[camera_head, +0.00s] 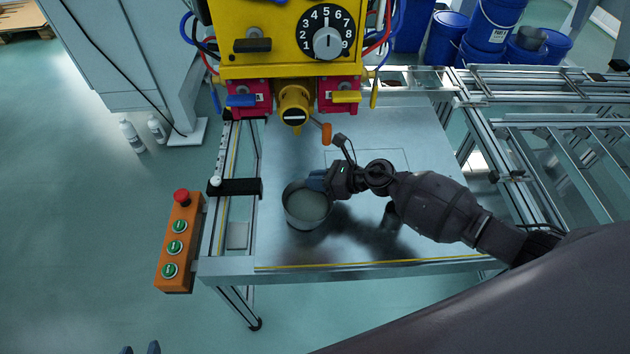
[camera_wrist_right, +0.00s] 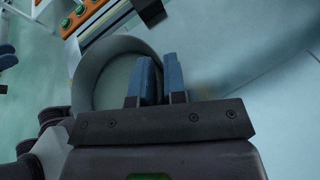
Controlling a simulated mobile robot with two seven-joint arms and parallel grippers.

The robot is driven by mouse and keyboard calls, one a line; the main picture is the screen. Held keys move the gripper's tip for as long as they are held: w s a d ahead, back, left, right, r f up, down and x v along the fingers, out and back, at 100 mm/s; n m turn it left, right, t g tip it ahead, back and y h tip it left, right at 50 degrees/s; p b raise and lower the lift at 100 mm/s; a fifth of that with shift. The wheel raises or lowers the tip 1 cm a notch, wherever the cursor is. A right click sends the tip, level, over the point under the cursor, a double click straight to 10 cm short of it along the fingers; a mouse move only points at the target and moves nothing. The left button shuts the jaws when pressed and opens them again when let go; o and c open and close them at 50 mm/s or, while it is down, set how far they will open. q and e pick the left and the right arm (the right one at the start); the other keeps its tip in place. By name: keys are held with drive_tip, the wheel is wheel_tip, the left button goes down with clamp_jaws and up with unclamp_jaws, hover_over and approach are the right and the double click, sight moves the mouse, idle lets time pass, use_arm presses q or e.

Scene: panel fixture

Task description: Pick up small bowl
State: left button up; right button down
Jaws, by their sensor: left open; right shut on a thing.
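The small bowl (camera_head: 305,212), grey and round, is at the left part of the metal table, upright or nearly so. My right gripper (camera_head: 316,181) reaches in from the right and is shut on the bowl's far right rim. In the right wrist view the bowl (camera_wrist_right: 88,75) shows at the left, and the blue fingers of the right gripper (camera_wrist_right: 162,78) pinch its wall. I cannot tell whether the bowl touches the table. Only the dark fingertips of my left gripper (camera_head: 140,349) show at the bottom left edge, apart and empty, far from the bowl.
The metal table (camera_head: 420,160) is mostly clear. A yellow machine (camera_head: 280,50) with a dial and nozzle (camera_head: 293,104) hangs over its back. An orange button box (camera_head: 178,245) is on the left side. Blue buckets (camera_head: 490,25) stand at the back right.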

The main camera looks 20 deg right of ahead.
wheel_tip(320, 180, up, 2)
drive_tip(key=shift+w+r+p, duration=0.1)
drive_tip(key=shift+r+p, duration=0.1)
drive_tip(key=shift+p, duration=0.15)
drive_tip(key=shift+r+p, duration=0.55)
drive_tip(key=shift+r, duration=1.05)
drive_tip(key=shift+r+p, duration=0.45)
drive_tip(key=shift+r, duration=1.55)
drive_tip(key=shift+r, duration=0.15)
